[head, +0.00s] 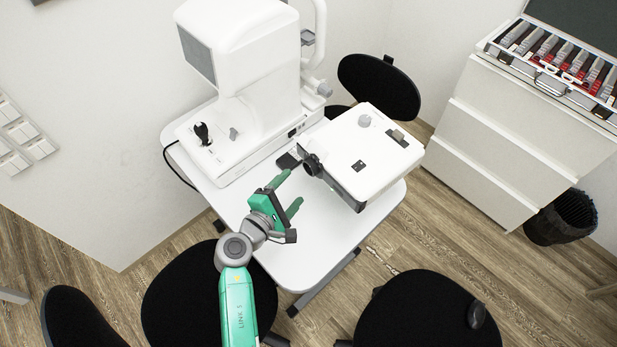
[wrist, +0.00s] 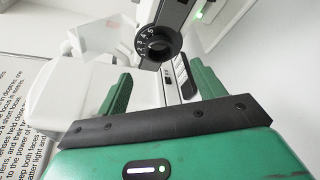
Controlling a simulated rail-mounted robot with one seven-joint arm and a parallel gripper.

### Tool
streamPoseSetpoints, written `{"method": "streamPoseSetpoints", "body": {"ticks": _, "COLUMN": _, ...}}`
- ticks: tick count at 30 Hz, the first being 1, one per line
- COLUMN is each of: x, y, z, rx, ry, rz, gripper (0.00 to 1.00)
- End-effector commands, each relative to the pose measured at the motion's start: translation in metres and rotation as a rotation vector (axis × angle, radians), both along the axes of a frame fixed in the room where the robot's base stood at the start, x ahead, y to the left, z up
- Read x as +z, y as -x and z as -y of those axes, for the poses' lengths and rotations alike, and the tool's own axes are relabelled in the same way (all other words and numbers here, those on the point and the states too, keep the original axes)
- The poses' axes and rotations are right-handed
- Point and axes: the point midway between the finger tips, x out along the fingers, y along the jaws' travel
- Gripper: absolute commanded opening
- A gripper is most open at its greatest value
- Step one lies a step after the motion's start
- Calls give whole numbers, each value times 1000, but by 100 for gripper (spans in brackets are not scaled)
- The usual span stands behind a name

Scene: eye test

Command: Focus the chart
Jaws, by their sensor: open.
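A white box-shaped device (head: 375,150) stands on the white table, with a round black dial (head: 312,165) on its left side. In the wrist view the black dial (wrist: 158,43) shows white numbers and sits beyond my fingertips. My green gripper (head: 291,190) is open in front of the dial, its two fingers apart. In the wrist view my gripper (wrist: 162,88) has nothing between its fingers, and the dial appears above the gap. I cannot tell whether a finger touches the device. A printed text panel (wrist: 22,115) shows at the wrist view's left edge, partly cut off.
A large white eye instrument (head: 245,60) with a joystick (head: 202,133) stands on the table's back left. The white table's (head: 315,255) front part is bare. Black chairs (head: 425,310) stand around it. A drawer cabinet (head: 520,130) with a lens case (head: 560,60) is at right.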

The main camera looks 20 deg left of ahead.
Motion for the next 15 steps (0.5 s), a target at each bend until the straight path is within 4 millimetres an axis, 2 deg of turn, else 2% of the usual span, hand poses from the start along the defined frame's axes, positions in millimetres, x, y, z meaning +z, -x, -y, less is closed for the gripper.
{"method": "streamPoseSetpoints", "body": {"ticks": 9, "x": -13, "y": -55, "z": 11, "rx": -3, "ry": -3, "rz": 1, "gripper": 68}}
{"method": "streamPoseSetpoints", "body": {"ticks": 15, "x": -14, "y": -71, "z": 14, "rx": -3, "ry": -6, "rz": 1, "gripper": 68}}
